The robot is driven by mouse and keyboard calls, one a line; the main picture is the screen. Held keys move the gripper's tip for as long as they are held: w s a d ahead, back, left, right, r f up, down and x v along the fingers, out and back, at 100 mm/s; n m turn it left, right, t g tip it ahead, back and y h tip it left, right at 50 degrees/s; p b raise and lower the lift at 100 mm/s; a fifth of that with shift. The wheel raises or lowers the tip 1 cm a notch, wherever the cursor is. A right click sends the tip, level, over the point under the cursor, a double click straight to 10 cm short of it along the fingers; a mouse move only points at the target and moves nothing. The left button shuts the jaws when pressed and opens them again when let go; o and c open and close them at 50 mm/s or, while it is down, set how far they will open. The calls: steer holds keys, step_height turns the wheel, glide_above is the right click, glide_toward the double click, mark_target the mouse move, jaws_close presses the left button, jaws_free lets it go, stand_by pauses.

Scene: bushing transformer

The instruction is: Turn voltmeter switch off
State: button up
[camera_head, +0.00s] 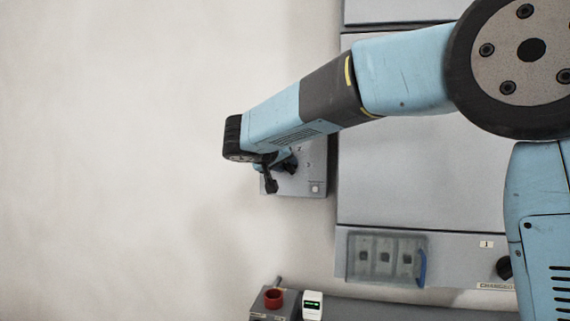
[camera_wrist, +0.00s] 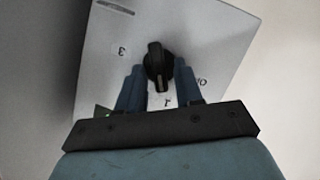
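The voltmeter switch is a black rotary knob (camera_wrist: 158,65) on a light grey panel (camera_wrist: 205,30). Its grip bar stands nearly upright in the wrist view, with its lower end towards the label 1. A label 3 is at its left, and a label that looks like OFF is at its right, partly hidden. My gripper (camera_wrist: 159,72) has one blue finger on each side of the knob. The fingers are apart, and I cannot tell whether they touch it. In the head view, my gripper (camera_head: 279,172) is at the small grey switch box (camera_head: 312,183), and my arm hides much of the box.
A large grey cabinet (camera_head: 420,180) stands right of the switch box. Low on it are a clear-covered panel (camera_head: 385,257) and a black knob (camera_head: 504,267). A red button (camera_head: 273,298) is at the bottom. The pale wall (camera_head: 110,150) at left is bare.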

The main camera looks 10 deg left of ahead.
jaws_close()
stand_by(0.4)
steer(key=n, duration=0.1)
steer(key=n+h, duration=0.1)
steer(key=n, duration=0.1)
steer(key=n+h, duration=0.1)
steer(key=shift+a+f+t, duration=0.3)
steer(key=shift+f+t, duration=0.05)
steer(key=shift+t, duration=0.05)
steer(key=n, duration=0.1)
steer(key=n+t+h, duration=0.1)
steer(key=n, duration=0.1)
steer(key=n+h, duration=0.1)
steer(key=n, duration=0.1)
steer(key=shift+a+f, duration=0.1)
steer(key=shift+f, duration=0.25)
steer(key=shift+f+n+t, duration=0.1)
steer(key=shift+n+t, duration=0.2)
steer(key=shift+c, duration=0.5)
jaws_free()
steer(key=shift+o, duration=1.3)
